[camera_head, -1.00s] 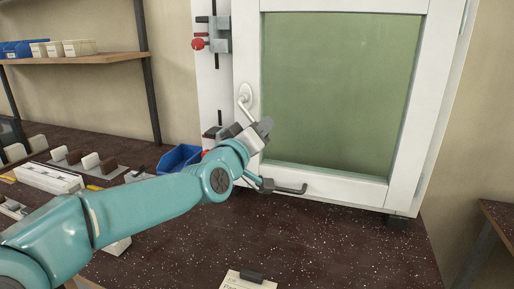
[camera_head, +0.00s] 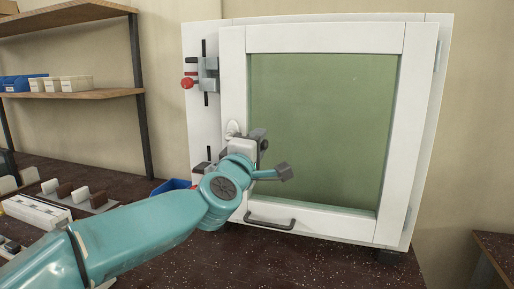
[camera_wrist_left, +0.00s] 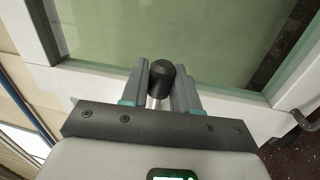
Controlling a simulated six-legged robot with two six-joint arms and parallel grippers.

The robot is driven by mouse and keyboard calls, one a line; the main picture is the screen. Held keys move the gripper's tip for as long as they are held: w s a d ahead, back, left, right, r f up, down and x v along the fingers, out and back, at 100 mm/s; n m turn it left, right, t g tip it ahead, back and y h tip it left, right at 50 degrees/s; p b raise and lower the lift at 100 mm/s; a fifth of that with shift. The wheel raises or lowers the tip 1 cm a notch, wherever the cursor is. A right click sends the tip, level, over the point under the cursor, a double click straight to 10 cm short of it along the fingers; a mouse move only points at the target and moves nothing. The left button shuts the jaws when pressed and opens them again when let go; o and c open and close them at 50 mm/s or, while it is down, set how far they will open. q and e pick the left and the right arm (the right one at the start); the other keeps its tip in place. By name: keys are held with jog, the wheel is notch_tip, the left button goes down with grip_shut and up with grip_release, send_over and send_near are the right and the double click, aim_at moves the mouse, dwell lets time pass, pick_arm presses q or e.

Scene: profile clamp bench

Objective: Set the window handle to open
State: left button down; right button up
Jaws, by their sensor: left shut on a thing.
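The white-framed window with a green pane (camera_head: 320,130) stands upright on the bench. The white base of the window handle (camera_head: 233,129) shows on the left side of its frame; my gripper hides most of the lever. My left gripper (camera_head: 258,140) is just right of that base, shut on the handle. In the left wrist view, the dark round end of the handle (camera_wrist_left: 161,75) and a bit of bright shaft lie between the two grey fingers (camera_wrist_left: 160,88). The lever seems to point roughly sideways to the right. My right gripper is not in view.
A black pull bar (camera_head: 270,222) sits low on the window frame, below my wrist. A clamp with a red knob (camera_head: 188,84) is on the panel at upper left. A blue bin (camera_head: 172,186) is behind my arm. Shelves (camera_head: 75,98) stand at left.

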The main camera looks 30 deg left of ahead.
pick_arm(q)
jog(key=shift+r+n, duration=0.3)
jog(key=shift+n, duration=0.1)
jog(key=c, duration=1.1)
grip_release()
jog(key=shift+o, duration=0.6)
jog(key=shift+w, duration=0.15)
jog(key=v, duration=1.6)
jog(key=shift+f, duration=0.15)
